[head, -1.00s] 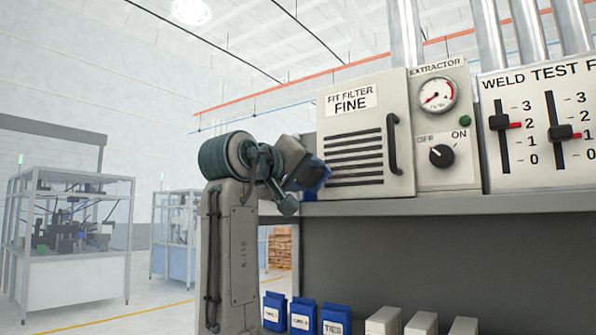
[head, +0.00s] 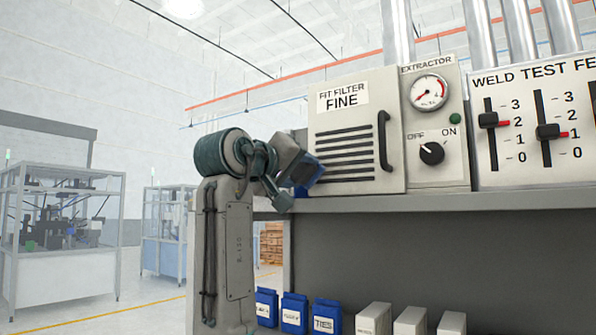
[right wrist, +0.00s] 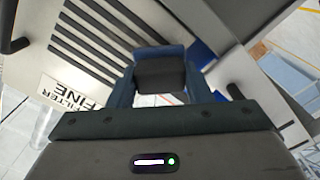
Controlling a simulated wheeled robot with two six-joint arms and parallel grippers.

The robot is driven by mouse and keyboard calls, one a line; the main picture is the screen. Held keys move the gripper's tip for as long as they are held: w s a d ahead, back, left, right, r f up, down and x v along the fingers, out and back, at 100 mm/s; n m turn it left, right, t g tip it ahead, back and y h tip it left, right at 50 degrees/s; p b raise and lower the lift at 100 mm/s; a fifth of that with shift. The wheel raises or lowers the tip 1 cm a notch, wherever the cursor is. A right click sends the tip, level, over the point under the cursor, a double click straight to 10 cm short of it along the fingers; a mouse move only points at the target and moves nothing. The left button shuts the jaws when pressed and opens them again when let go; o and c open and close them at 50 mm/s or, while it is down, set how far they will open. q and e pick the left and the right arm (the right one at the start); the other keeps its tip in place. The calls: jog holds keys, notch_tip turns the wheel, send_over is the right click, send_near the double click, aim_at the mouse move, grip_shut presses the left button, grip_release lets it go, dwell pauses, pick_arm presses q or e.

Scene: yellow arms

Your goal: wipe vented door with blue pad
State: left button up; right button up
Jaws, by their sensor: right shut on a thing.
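The vented door (head: 346,170) is a pale panel labelled "FIT FILTER FINE", with several dark horizontal slots and a dark handle (head: 383,140) on its right side. My right gripper (head: 299,172) is at the door's lower left corner. It is shut on the blue pad (head: 312,174), which overlaps the door's left edge in the head view. In the right wrist view the blue pad (right wrist: 160,52) and a dark block sit between the fingers, with the slotted door (right wrist: 88,82) to the left. I cannot tell whether the pad touches the door. My left gripper is out of view.
The door stands on a grey shelf (head: 440,202), beside the extractor panel (head: 430,172) with gauge and knob, and the weld test panel (head: 510,170) with sliders. Blue bins (head: 294,315) and pale boxes (head: 410,322) are below.

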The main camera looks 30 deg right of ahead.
jog(key=shift+x, duration=0.95)
